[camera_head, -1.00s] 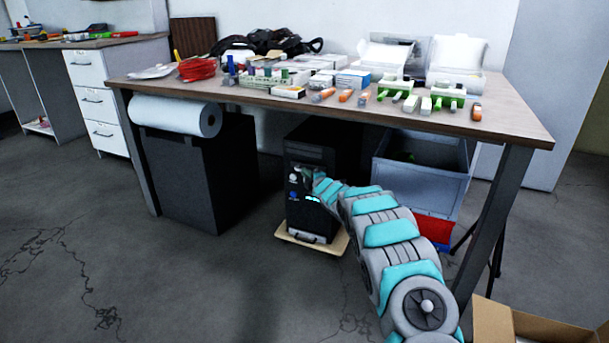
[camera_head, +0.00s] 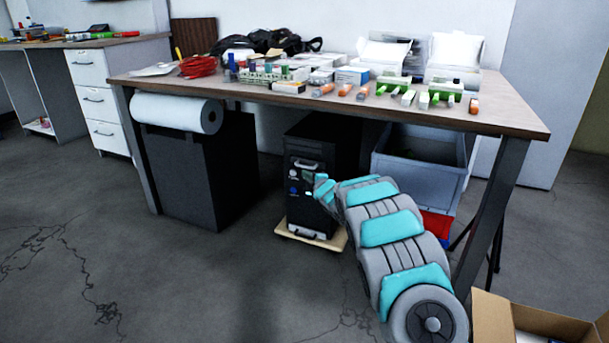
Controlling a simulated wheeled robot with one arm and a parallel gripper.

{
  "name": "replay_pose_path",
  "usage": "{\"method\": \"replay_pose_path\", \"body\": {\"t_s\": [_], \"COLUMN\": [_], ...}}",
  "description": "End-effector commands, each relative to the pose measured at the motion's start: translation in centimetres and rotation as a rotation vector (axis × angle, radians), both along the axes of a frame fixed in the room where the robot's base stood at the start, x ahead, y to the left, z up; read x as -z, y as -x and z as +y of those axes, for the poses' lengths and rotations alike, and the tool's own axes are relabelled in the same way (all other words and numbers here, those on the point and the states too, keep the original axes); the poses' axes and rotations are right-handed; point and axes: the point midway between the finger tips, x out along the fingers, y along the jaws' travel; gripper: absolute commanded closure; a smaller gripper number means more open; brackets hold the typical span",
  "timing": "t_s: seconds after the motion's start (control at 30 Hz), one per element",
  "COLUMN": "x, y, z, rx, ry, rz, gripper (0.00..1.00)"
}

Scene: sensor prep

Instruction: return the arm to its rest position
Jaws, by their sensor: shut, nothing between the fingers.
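My arm (camera_head: 390,230), grey with teal bands, reaches from the lower right towards the space under the workbench (camera_head: 420,113). It is bent, and its far end (camera_head: 325,188) shows in front of the black computer tower (camera_head: 307,212). My gripper cannot be made out; the far end of the arm is small and partly hidden by the nearer links. I see nothing carried by the arm.
The workbench holds boxes, red cable (camera_head: 198,67) and small green and orange parts. Under it stand a black cabinet with a white roll (camera_head: 175,113) and a grey crate (camera_head: 415,177). A cardboard box (camera_head: 545,325) is at lower right. The left floor is clear.

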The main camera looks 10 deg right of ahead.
Motion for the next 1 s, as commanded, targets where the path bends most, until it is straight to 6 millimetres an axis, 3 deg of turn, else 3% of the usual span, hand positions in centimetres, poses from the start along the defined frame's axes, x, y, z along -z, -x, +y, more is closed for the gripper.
{"method": "replay_pose_path", "body": {"t_s": [0.3, 0.57, 0.77, 0.87, 1.0], "x": [-0.6, -1.0, -3.1, -4.9, -7.0], "y": [4.0, 5.5, 7.2, 9.3, 13.5], "z": [-0.7, -1.1, -3.1, -4.8, -6.9], "rx": [-0.001, 0.004, 0.112, 0.22, 0.385], "ry": [0.001, 0.0, -0.031, -0.073, -0.158], "rz": [0.0, 0.003, 0.088, 0.167, 0.284], "gripper": [1.0, 1.0, 1.0, 1.0, 1.0]}}
